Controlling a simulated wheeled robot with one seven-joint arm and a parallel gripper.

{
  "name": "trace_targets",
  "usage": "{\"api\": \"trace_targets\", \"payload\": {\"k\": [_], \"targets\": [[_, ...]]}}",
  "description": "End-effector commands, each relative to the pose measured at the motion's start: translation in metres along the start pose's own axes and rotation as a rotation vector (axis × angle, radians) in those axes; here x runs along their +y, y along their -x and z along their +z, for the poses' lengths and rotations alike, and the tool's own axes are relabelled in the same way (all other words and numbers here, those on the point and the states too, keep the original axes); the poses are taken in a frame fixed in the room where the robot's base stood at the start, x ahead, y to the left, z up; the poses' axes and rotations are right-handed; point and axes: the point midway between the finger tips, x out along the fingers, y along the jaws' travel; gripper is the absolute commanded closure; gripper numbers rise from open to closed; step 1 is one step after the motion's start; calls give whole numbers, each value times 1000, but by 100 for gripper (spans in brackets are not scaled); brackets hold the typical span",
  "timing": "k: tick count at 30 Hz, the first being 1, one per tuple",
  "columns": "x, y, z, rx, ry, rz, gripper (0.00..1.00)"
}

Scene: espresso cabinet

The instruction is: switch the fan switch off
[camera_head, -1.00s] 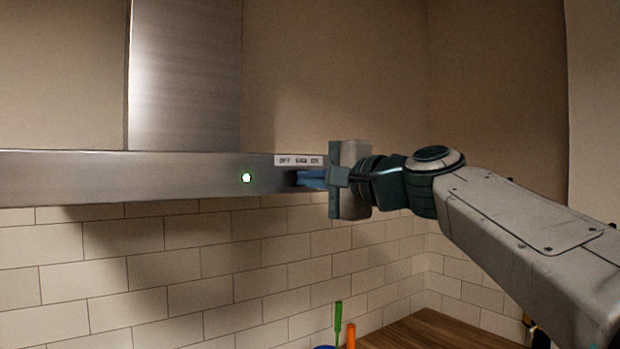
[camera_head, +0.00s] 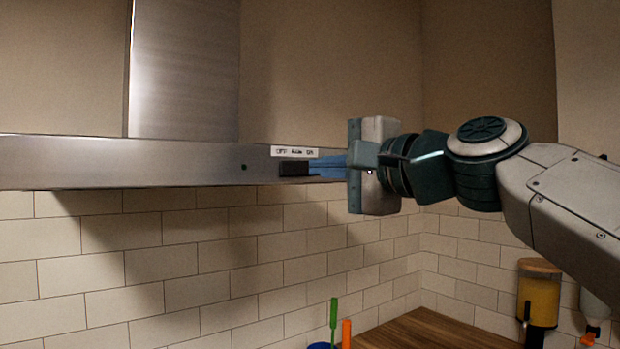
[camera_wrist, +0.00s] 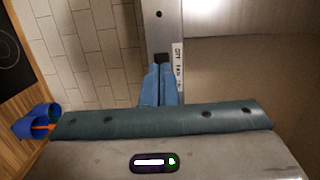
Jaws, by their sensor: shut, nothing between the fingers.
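The steel hood (camera_head: 120,163) runs across the head view. The black fan switch (camera_head: 294,168) is on its front near the right end, toward the "OFF" end of the white label (camera_head: 294,152). The small indicator (camera_head: 244,167) left of it is dark. My gripper (camera_head: 316,168) is shut and empty, its blue fingers just right of the switch. In the wrist view, the gripper fingertips (camera_wrist: 160,68) end at the black switch (camera_wrist: 161,58); I cannot tell if they touch it. The fingers hide part of the switch area.
The tiled wall (camera_head: 160,265) lies below and behind the hood. A wooden counter (camera_head: 430,330) is lower right, with a yellow-filled dispenser (camera_head: 540,295) at its right. Green (camera_head: 334,312) and orange handles (camera_head: 346,333) stand in a blue cup. Space before the hood is clear.

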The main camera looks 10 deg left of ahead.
Motion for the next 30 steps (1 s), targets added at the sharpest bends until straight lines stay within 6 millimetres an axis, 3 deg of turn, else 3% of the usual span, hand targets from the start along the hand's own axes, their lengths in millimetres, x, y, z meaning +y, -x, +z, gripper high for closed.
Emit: {"api": "trace_targets", "payload": {"k": [3,7,25,28,30], "targets": [[1,20,6,4,1,-3,100],[1,31,11,0,-1,-1,100],[1,34,14,-2,1,2,100],[16,35,9,14,26,38,100],[42,36,1,38,72,101,100]]}}
